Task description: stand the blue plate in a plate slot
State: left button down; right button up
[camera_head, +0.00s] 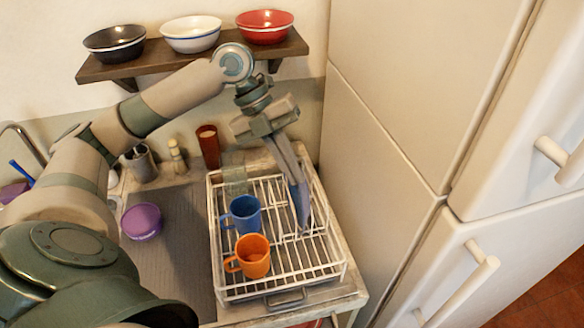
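The blue plate (301,208) shows nearly edge-on, upright, at the right part of the white wire dish rack (222,278). My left gripper (294,178) reaches down from above, and its fingers look closed on the plate's upper edge. The plate's lower edge is down among the rack wires; I cannot tell whether it rests in a slot. My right gripper is not in view.
A blue mug (245,215) and an orange mug (254,257) stand in the rack, left of the plate. A purple bowl (142,221) is on the left. A shelf (150,68) with bowls hangs above. A tall fridge (400,90) stands close on the right.

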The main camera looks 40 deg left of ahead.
pick_arm(q)
jog(key=c, duration=1.9)
grip_release()
jog(key=shift+a, duration=0.1)
jog(key=shift+b+v, duration=1.65)
jog(key=shift+v, duration=7)
